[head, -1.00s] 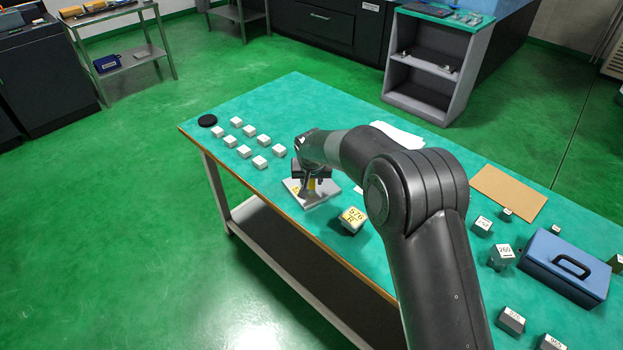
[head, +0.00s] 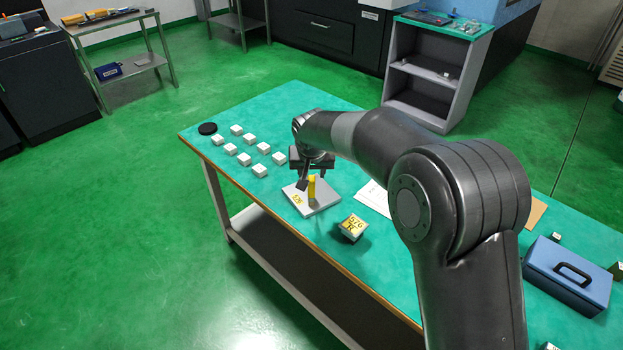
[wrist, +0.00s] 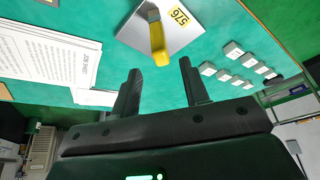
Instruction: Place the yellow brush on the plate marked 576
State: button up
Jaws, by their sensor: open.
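The yellow brush (head: 312,190) stands on the grey plate (head: 325,204) on the green table. In the wrist view the brush (wrist: 158,46) rests on the plate (wrist: 190,36), whose yellow label reads 576. My gripper (head: 312,179) is right by the brush, above the plate. In the wrist view my gripper (wrist: 161,72) has its two fingers spread apart, with nothing between them; the brush shows beyond the fingertips. A finger hides part of the plate in the head view.
A block (head: 352,227) with a yellow label stands just right of the plate. Several white blocks (head: 244,159) and a black disc (head: 207,128) lie at the left. A white paper (head: 372,198) lies behind the labelled block. A blue box (head: 567,274) stands at the right.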

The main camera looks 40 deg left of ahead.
jog(key=shift+v, duration=0.85)
jog(key=w+d+r+m, duration=0.1)
jog(key=w+d+r, duration=0.25)
jog(key=d, duration=0.45)
jog(key=w+d+r+m+t+h, duration=0.1)
jog(key=w+d+r, duration=0.1)
jog(key=d+r, duration=0.5)
jog(key=w+d+r+m, duration=0.1)
jog(key=w+d+r, duration=0.15)
jog(key=d, duration=0.75)
jog(key=s+d+r+m+h, duration=0.1)
jog(key=s+d+r, duration=0.1)
jog(key=d, duration=0.7)
jog(key=s+d+r+m, duration=0.1)
jog(key=s+d+r, duration=0.15)
jog(key=d, duration=0.65)
jog(key=s+d+f+m, duration=0.1)
jog(key=s+d+m, duration=0.1)
jog(key=s+d, duration=0.6)
jog(key=s+d+f+m+t+h, duration=0.1)
jog(key=s+d+m, duration=0.1)
jog(key=s+d, duration=0.6)
jog(key=d, duration=0.3)
jog(key=shift+s+d+f, duration=0.35)
